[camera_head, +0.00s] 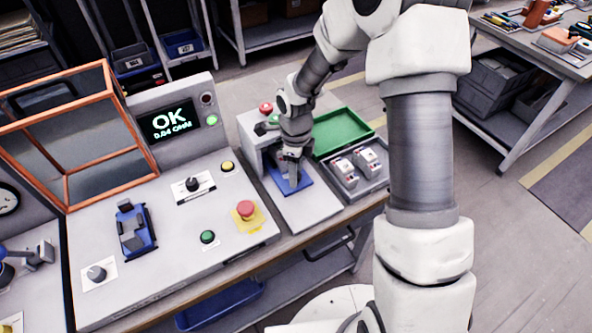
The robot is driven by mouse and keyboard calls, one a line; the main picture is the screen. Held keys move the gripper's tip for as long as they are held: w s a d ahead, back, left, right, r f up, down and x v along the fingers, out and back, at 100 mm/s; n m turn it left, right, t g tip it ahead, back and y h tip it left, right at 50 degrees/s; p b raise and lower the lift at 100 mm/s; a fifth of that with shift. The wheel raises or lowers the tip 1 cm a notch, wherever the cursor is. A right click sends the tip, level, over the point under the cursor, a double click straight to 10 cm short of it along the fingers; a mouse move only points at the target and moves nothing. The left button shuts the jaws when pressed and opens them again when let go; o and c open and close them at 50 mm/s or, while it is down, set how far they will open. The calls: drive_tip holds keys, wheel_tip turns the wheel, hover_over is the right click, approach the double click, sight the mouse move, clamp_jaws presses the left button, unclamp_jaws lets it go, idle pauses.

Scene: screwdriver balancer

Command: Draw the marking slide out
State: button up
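The marking slide appears to be the blue plate (303,188) on the light-grey base of the small marking station (250,128), right of the test panel. My gripper (293,181) points down over the blue plate, with its fingertips at or just above it. The fingers are small and dark here, so I cannot tell whether they are open, shut or touching the slide. The gripper and wrist hide the middle and back of the slide and part of the station behind it.
A grey tray (377,184) with white devices and a green tray (354,138) stand close right of the slide. Left are a red stop button (246,208), a screen reading OK (168,122), a blue fixture (150,247) and an orange-framed cover (100,155).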

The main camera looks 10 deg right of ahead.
clamp_jaws()
idle(1.2)
